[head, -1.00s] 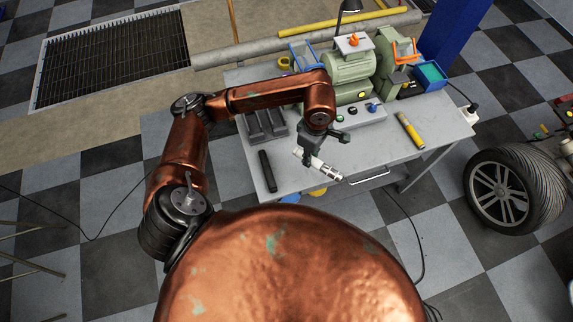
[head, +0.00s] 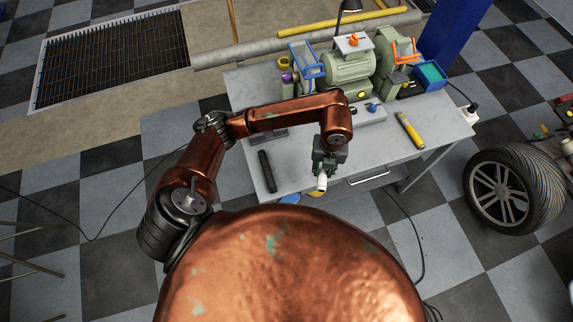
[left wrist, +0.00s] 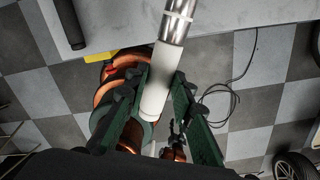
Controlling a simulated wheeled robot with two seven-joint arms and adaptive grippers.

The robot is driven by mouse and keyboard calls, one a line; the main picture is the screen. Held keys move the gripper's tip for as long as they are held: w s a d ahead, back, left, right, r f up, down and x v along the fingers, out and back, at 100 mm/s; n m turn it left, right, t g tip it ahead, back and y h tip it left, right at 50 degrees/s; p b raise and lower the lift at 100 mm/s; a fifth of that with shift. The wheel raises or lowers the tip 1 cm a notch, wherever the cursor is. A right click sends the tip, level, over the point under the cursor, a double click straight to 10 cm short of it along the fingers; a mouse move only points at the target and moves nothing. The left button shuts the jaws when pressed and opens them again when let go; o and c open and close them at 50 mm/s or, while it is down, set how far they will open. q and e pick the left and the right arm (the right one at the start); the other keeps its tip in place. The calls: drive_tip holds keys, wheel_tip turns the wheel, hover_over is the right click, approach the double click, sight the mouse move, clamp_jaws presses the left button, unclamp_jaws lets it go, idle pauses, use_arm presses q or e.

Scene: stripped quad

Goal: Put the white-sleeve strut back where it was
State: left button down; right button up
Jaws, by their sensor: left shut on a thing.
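My left gripper (head: 324,168) is shut on the white-sleeve strut and holds it over the front of the workbench. In the head view the strut (head: 322,183) is seen nearly end-on, its white end toward me, and the gripper hides most of it. In the left wrist view the white sleeve (left wrist: 157,85) lies between the green-sided fingers (left wrist: 160,100), and the bright metal part (left wrist: 177,25) runs out past the top edge. A grey block on the bench (head: 268,134) is partly hidden by my left arm.
A black cylinder (head: 267,170) lies on the bench (head: 240,100) left of my gripper, and a yellow-and-black tool (head: 410,130) lies at right. A green grinder (head: 350,70) and a blue bin (head: 430,76) stand behind.

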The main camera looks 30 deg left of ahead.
use_arm(q)
drive_tip(key=shift+a+f+n, duration=0.1)
drive_tip(key=shift+a+n, duration=0.05)
drive_tip(key=shift+n, duration=0.15)
drive_tip(key=a+f, duration=0.2)
drive_tip(key=a, duration=0.2)
drive_tip(key=a+f, duration=0.3)
drive_tip(key=a, duration=0.1)
drive_tip(key=a+f+p, duration=0.1)
drive_tip(key=a+f, duration=0.2)
drive_tip(key=a, duration=0.1)
drive_tip(key=shift+s+a, duration=0.1)
drive_tip(key=shift+a+f, duration=0.5)
drive_tip(key=shift+f, duration=0.15)
drive_tip(key=f, duration=0.3)
drive_tip(key=shift+a+f+p, duration=0.2)
drive_tip(key=shift+f+p, duration=0.05)
drive_tip(key=shift+p, duration=0.15)
drive_tip(key=shift+f, duration=0.1)
